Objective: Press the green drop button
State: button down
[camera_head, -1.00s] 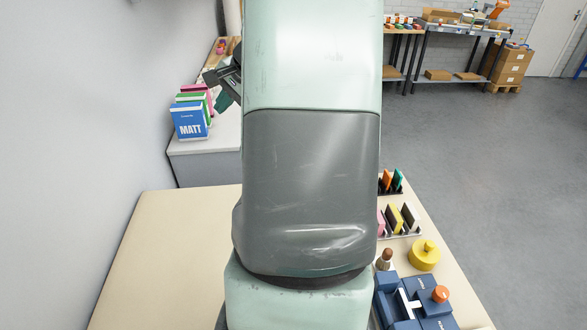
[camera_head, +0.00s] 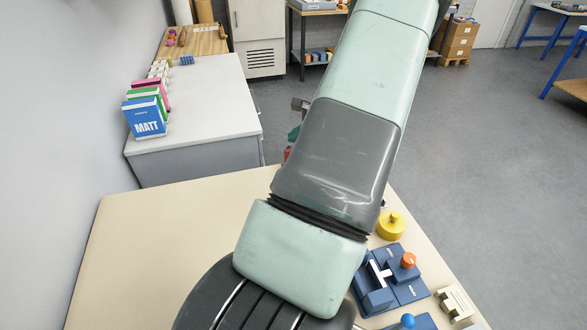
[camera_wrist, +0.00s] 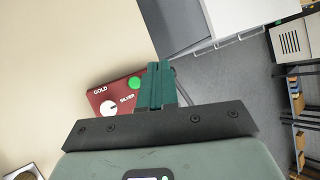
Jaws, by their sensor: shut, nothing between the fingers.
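The green drop button (camera_wrist: 134,83) is a bright green disc on a dark red panel (camera_wrist: 103,92) in the wrist view. The panel also carries a white dial (camera_wrist: 109,108) with the words GOLD and SILVER. My gripper (camera_wrist: 160,67) has its dark green fingers together and empty. They appear just right of the button and cover the right part of the panel. I cannot tell the gap between fingertips and panel. In the head view my arm hides the button and most of the gripper.
The cream table (camera_head: 160,240) is bare on the left. Blue fixtures (camera_head: 378,298) and a yellow knobbed piece (camera_head: 391,226) stand at its right side. A grey-white cabinet (camera_head: 205,105) behind carries several paint-coloured boxes, one blue and marked MATT (camera_head: 145,118).

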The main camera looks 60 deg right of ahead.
jog(key=shift+f, duration=4.4)
jog(key=shift+f, duration=0.4)
jog(key=shift+f, duration=0.5)
jog(key=shift+r, duration=0.95)
jog(key=shift+r, duration=2.5)
